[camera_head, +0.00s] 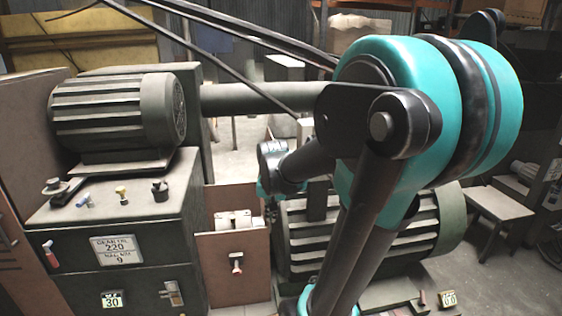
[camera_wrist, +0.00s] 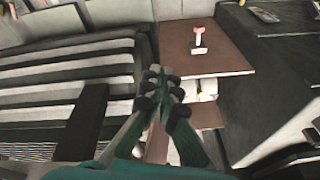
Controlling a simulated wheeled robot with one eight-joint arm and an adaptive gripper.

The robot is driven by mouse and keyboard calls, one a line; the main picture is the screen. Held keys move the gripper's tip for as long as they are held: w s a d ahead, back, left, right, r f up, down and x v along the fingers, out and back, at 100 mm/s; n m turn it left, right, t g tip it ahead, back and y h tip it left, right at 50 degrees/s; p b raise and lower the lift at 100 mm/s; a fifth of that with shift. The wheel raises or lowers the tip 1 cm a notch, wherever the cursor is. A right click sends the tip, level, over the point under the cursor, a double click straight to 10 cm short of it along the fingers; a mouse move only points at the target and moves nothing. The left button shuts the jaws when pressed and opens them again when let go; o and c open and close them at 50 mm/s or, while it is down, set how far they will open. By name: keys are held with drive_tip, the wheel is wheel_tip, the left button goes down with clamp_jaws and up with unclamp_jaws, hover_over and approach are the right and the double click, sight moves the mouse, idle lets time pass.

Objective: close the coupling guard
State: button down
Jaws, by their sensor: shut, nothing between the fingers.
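The coupling guard appears to be the reddish-brown panel (camera_head: 215,275) with a small red-and-white handle (camera_head: 236,263), low between the control cabinet and the ribbed motor. In the wrist view the panel (camera_wrist: 220,58) and its handle (camera_wrist: 198,40) show at upper right. A pale coupling part (camera_head: 236,219) is exposed beside the panel's edge; it also shows in the wrist view (camera_wrist: 208,88), partly covered by my fingers. My gripper (camera_wrist: 162,88) is shut and empty, its dark fingertips together near the panel's edge. In the head view the fingers are mostly hidden by the arm.
A ribbed motor (camera_head: 430,225) lies close to the gripper, left in the wrist view (camera_wrist: 60,70). A dark control cabinet (camera_head: 75,245) with knobs and a second motor (camera_head: 115,112) on top stands at left. A shaft (camera_head: 255,97) crosses behind. A small table (camera_head: 497,204) stands right.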

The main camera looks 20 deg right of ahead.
drive_tip(key=w+d+r+m+g, duration=0.1)
drive_tip(key=w+d+r+m, duration=0.2)
drive_tip(key=w+r+m, duration=0.3)
drive_tip(key=w+d+r+m+g+h, duration=0.1)
drive_tip(key=w+d+r+m, duration=0.25)
drive_tip(key=w+r, duration=0.4)
drive_tip(key=w+d+r+m+g, duration=0.1)
drive_tip(key=w+d+r+m, duration=0.4)
drive_tip(key=r, duration=0.3)
wheel_tip(320, 180, down, 10)
drive_tip(key=shift+w, duration=0.3)
